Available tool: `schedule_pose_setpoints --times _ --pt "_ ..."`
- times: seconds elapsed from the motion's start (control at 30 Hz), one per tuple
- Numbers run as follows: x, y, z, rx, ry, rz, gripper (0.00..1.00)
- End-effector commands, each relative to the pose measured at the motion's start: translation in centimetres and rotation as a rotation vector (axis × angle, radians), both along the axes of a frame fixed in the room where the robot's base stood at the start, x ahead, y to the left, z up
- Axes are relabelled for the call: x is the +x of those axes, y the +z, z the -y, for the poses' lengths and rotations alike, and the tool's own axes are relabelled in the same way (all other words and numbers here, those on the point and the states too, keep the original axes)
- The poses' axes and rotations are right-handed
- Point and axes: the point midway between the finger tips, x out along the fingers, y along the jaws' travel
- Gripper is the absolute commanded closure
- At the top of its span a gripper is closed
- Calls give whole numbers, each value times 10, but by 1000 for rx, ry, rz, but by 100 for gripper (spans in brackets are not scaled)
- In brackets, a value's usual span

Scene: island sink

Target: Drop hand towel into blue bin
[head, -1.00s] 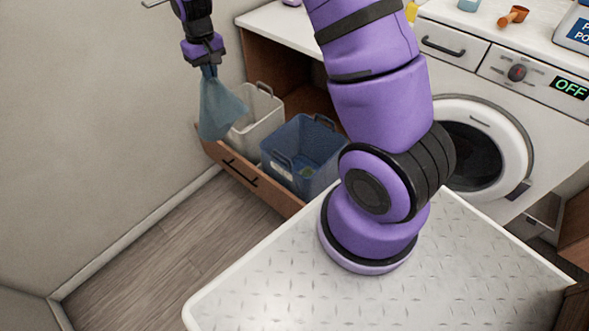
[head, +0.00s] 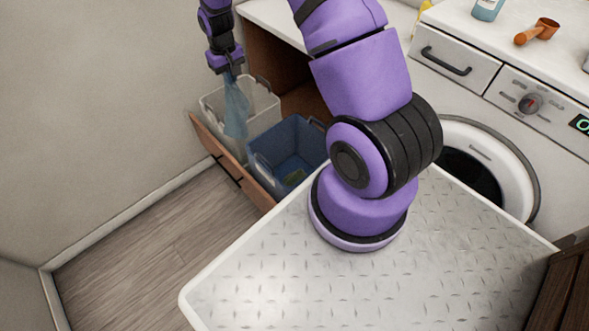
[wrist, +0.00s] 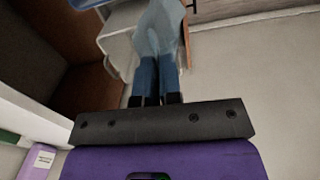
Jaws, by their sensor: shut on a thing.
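The hand towel (head: 236,108) is light blue and hangs from my gripper (head: 231,73), which is shut on its top. In the head view the towel hangs in front of the white bin (head: 265,107), left of the blue bin (head: 294,147). The blue bin stands in the pulled-out drawer, its open top facing up, with something small and greenish inside. In the wrist view the towel (wrist: 160,30) spreads beyond the fingertips (wrist: 156,62), with the white bin (wrist: 120,45) behind it. A bit of blue shows at the top edge there.
The pulled-out wooden drawer (head: 213,147) holds both bins. A wall (head: 100,120) is close on the left. A washing machine (head: 480,160) stands at the right, with a bottle (head: 487,10) and an orange scoop (head: 537,32) on top. Floor in front of the drawer is clear.

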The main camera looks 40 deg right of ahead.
Motion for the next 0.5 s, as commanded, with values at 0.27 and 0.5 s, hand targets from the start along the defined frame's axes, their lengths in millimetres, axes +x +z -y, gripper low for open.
schedule_pose_setpoints --times 0.27,0.5 --pt "-45 -91 69 -1 -106 -8 100" --pt "-98 -161 112 6 -194 -6 100"
